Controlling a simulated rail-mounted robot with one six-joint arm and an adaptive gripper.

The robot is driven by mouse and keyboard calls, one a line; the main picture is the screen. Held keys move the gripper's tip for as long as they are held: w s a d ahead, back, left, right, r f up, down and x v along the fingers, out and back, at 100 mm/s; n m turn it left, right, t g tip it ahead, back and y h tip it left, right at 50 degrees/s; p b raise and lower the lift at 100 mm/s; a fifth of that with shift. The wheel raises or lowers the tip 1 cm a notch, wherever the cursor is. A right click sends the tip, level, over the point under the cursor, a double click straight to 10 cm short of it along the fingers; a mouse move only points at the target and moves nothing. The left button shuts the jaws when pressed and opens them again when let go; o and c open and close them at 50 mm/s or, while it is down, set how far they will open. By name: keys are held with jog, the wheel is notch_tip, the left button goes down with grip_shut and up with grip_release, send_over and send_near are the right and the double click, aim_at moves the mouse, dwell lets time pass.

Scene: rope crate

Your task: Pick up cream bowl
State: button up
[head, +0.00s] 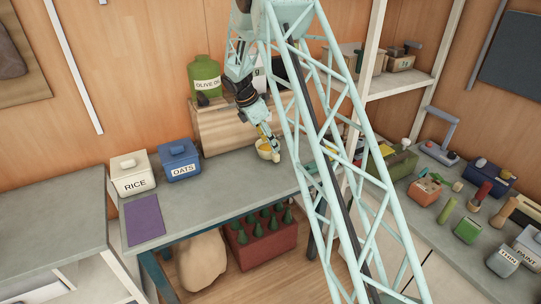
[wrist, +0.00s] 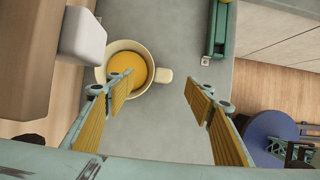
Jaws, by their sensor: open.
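The cream bowl (wrist: 151,75) is upright on the grey bench top in the upper left of the wrist view. Its inside is yellow, and a lug handle sticks out to the right. In the head view the cream bowl (head: 262,154) is small, close beside my gripper (head: 273,151). In the wrist view my gripper (wrist: 158,88) is open and empty. Its left finger covers the bowl's lower edge, and the right finger is to the right of the handle, apart from it. I cannot tell how far the fingertips are above the bowl.
A whitish block (wrist: 82,36) is close to the bowl's left, by a wooden box (head: 215,128). A green tool-like item (wrist: 218,30) lies right of the bowl.

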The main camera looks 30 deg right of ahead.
aim_at(270, 152)
jog(key=shift+x, duration=1.45)
jog(key=shift+b+x, duration=0.95)
jog(key=shift+x, duration=1.6)
jog(key=shift+w, duration=0.1)
jog(key=shift+c, duration=0.3)
jog(key=c, duration=1.1)
